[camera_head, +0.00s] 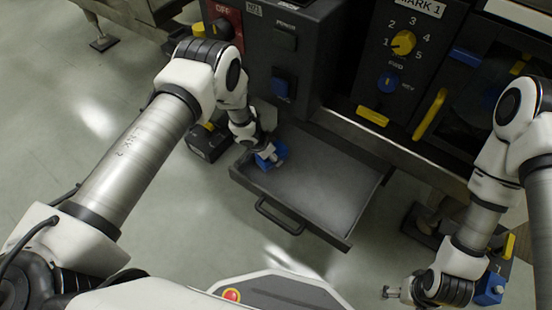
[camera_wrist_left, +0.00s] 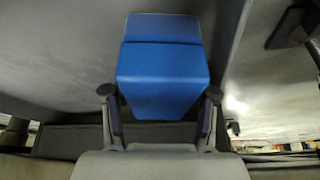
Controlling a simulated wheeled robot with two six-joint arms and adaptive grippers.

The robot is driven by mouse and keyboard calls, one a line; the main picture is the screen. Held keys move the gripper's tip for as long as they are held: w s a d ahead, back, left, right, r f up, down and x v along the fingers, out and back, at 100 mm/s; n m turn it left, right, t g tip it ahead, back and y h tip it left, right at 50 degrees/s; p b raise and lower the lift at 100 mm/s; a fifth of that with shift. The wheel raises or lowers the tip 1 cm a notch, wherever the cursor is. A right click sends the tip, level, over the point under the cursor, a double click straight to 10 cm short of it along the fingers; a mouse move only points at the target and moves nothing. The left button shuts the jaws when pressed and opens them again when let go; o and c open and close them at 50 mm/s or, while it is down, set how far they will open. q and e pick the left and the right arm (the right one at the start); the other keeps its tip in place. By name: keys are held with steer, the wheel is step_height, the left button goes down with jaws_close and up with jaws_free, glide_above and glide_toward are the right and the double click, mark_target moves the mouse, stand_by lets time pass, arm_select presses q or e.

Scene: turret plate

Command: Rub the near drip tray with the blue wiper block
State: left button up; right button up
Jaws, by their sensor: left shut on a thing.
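The near drip tray (camera_head: 340,238) is a grey, shallow, pulled-out tray with a dark rim and a front handle. The blue wiper block (camera_head: 272,160) is at the tray's back left corner, inside the rim. My left gripper (camera_head: 270,153) is shut on it from above. The left wrist view shows the block (camera_wrist_left: 163,75) between the two fingers of my left gripper (camera_wrist_left: 160,95), with a grey surface beside it. Whether the block's underside touches the tray floor is hidden. My right gripper (camera_head: 391,292) is low at the right, apart from the tray; its finger opening is unclear.
A dark machine front with a yellow knob (camera_head: 403,43), a blue knob (camera_head: 388,81) and a yellow handle (camera_head: 430,114) stands behind the tray. A blue block-like part (camera_head: 489,289) is at the lower right, beside my right arm.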

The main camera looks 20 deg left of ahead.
arm_select(q)
step_height(320, 180, up, 6)
steer(key=p, duration=0.4)
steer(key=shift+p, duration=0.4)
step_height(320, 180, up, 3)
steer(key=p, duration=0.3)
steer(key=shift+r, duration=0.15)
